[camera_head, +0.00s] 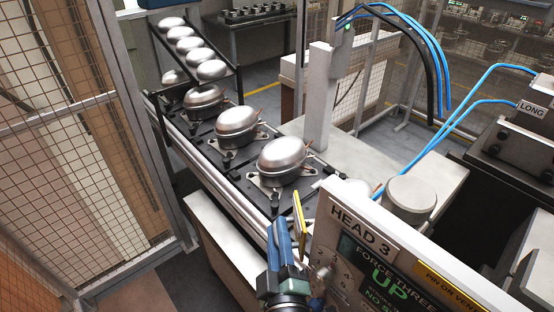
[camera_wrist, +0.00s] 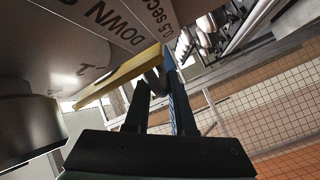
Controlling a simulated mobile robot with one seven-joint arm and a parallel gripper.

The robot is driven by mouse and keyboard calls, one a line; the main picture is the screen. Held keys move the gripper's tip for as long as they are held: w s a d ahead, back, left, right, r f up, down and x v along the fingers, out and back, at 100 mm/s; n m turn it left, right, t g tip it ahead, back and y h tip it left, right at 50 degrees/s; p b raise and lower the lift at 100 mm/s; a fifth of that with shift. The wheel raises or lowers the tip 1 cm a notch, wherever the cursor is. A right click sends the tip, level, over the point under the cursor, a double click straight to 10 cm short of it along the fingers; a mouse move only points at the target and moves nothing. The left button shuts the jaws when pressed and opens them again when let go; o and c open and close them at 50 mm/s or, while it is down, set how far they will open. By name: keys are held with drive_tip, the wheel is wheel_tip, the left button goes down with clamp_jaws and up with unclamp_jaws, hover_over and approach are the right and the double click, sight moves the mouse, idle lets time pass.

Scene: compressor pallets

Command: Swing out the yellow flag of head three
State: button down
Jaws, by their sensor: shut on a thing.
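The yellow flag (camera_head: 299,212) is a thin flat bar standing out at the left edge of the head three panel (camera_head: 350,245). In the wrist view, the flag (camera_wrist: 118,78) runs as a long yellow strip from lower left to the fingertips. My gripper (camera_head: 284,228) comes up from below at the flag's left side. In the wrist view, my gripper (camera_wrist: 160,78) has its fingers shut on the flag's end. The fingers partly hide that end.
Compressors (camera_head: 282,160) sit on pallets along a conveyor (camera_head: 200,150) behind the flag. A mesh fence (camera_head: 70,120) stands at the left. Blue hoses (camera_head: 440,125) rise at the right. A grey cylinder (camera_head: 411,195) stands behind the panel.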

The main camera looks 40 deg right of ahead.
drive_tip(key=shift+a+f, duration=0.1)
drive_tip(key=shift+f, duration=0.4)
drive_tip(key=c, duration=0.9)
unclamp_jaws()
drive_tip(key=shift+r, duration=0.15)
drive_tip(key=shift+r, duration=0.1)
wheel_tip(320, 180, up, 10)
drive_tip(key=p, duration=0.2)
drive_tip(key=shift+p, duration=0.35)
